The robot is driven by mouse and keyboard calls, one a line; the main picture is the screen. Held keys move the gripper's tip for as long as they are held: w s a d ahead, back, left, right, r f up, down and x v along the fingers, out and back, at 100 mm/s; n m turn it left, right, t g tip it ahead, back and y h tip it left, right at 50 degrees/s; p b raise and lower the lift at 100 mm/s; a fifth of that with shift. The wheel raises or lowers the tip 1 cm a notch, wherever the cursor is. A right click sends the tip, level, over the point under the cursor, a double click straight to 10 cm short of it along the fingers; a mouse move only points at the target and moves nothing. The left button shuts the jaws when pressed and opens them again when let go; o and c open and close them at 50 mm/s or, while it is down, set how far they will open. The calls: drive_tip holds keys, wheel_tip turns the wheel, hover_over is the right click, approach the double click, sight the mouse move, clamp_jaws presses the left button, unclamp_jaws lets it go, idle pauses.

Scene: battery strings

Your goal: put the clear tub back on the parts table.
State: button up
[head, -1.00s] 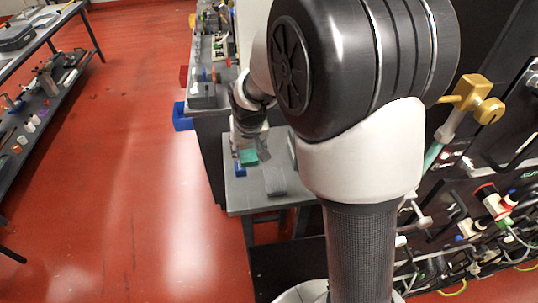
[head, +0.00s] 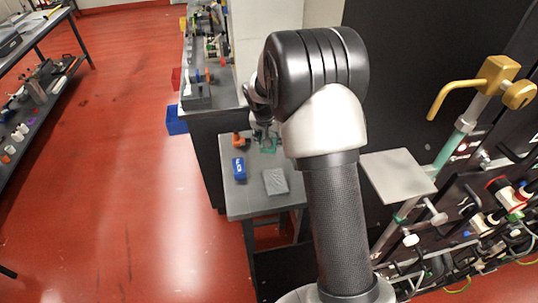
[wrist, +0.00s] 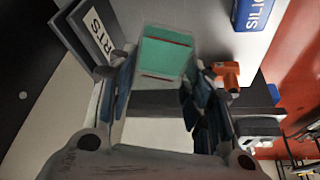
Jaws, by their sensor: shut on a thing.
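The clear tub with green contents (wrist: 166,52) is between the fingers of my gripper (wrist: 155,88) in the wrist view. The fingers are shut on its sides. In the head view my gripper (head: 262,128) is at the back of the small grey parts table (head: 245,205), with the tub's green (head: 267,146) showing below it. I cannot tell whether the tub's base touches the tabletop.
An orange thing (head: 240,140) stands close left of the tub. A blue item (head: 239,169) and a grey block (head: 275,182) lie nearer the front. A dark sign lettered "RTS" (wrist: 98,38) stands beside the tub. The table's front left is bare.

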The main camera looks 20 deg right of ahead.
sight(269, 150)
drive_tip(key=shift+f+b, duration=0.8)
drive_tip(key=shift+f, duration=2.55)
drive_tip(key=shift+f, duration=0.15)
drive_tip(key=o, duration=1.1)
